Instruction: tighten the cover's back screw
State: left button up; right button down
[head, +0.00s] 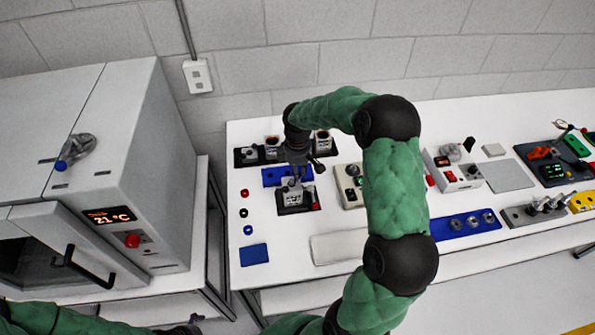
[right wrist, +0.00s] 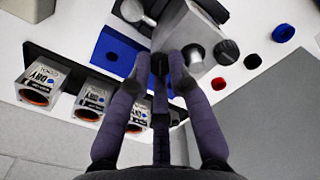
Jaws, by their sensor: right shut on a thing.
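The servo unit (head: 292,198) is a grey-silver box on a black base at the front left of the table. In the right wrist view its housing (right wrist: 187,22) shows just beyond my fingers, with a round grey knob or screw (right wrist: 193,54) on it. My right gripper (head: 293,181) is over the unit, pointing down. In the right wrist view its fingers (right wrist: 162,62) are closed together at the edge of the housing. They are shut on the back screw, which they mostly hide. My left gripper (head: 188,328) is only partly seen at the bottom edge; its fingers are unclear.
A blue block (head: 272,177) lies behind the unit. Several boxes labelled DRY (right wrist: 92,101) stand behind that. Small red, black and blue rings (head: 245,212) lie left of the unit. A grey oven-like cabinet (head: 150,180) stands left.

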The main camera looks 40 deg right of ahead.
jog(key=shift+m, duration=0.4)
jog(key=c, duration=1.1)
grip_release()
